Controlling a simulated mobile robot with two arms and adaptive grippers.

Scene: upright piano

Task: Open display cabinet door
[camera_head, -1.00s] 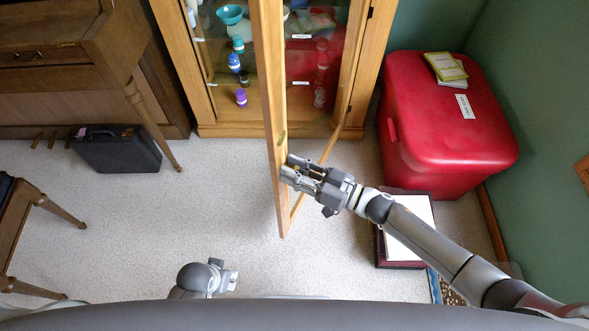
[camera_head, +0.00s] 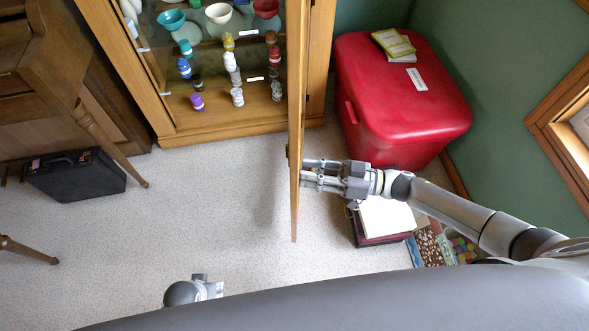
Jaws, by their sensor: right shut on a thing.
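The wooden display cabinet (camera_head: 225,128) stands at the top with its front open, its shelves showing bowls and several small figures. Its door (camera_head: 296,120) stands swung far out into the room and is seen nearly edge-on. My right gripper (camera_head: 306,174) reaches in from the right and is shut on the door's free side, near its lower end in the picture. The handle itself is hard to make out behind the fingers. My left gripper (camera_head: 212,290) is low at the bottom, away from the door; its fingers are too small and partly hidden to judge.
A red chest (camera_head: 405,110) with booklets (camera_head: 394,43) on top stands right of the cabinet. A box with a white top (camera_head: 385,220) lies below my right arm. A black case (camera_head: 75,175) and a piano (camera_head: 50,110) are at the left. The carpet left of the door is clear.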

